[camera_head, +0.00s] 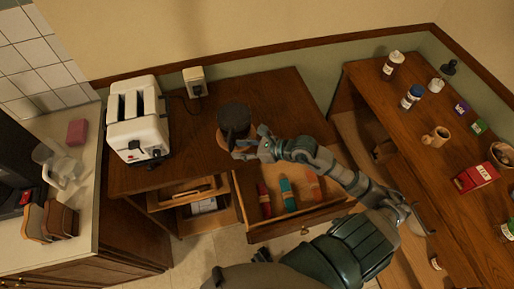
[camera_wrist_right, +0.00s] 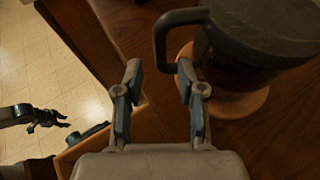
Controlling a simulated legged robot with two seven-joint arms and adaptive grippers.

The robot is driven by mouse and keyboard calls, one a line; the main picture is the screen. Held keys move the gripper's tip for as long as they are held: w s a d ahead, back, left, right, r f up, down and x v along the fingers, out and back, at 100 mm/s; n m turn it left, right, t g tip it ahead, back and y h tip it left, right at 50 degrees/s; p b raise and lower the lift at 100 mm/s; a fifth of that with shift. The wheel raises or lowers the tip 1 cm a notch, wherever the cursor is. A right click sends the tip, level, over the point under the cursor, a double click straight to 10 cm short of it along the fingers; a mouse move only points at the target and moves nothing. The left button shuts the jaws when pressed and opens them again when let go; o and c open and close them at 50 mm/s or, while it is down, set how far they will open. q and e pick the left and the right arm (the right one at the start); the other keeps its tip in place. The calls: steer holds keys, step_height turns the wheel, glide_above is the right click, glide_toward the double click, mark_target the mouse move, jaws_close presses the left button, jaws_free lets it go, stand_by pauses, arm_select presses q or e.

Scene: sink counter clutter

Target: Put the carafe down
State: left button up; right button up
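The dark carafe (camera_head: 233,117) stands upright on a round wooden coaster (camera_head: 222,141) on the wooden counter. In the right wrist view the carafe (camera_wrist_right: 245,55) fills the upper right, with its black handle (camera_wrist_right: 163,40) towards my gripper and the coaster (camera_wrist_right: 240,103) under it. My right gripper (camera_wrist_right: 159,72) is open, its fingers apart, with the handle's lower end near and between the fingertips; I cannot tell if they touch. It also shows beside the carafe in the head view (camera_head: 241,148). My left gripper (camera_wrist_right: 50,117) is small and dark over the floor, its opening unclear.
A white toaster (camera_head: 135,125) stands left of the carafe, near a wall outlet (camera_head: 195,82). An open drawer (camera_head: 290,195) with colored items lies below my right forearm. The right table (camera_head: 415,140) holds bottles, a mug and a red box. Bare counter lies behind the carafe.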

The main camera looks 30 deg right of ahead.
steer(key=v, duration=0.8)
steer(key=shift+s, duration=0.25)
steer(key=shift+d+r, duration=0.1)
steer(key=shift+d, duration=0.1)
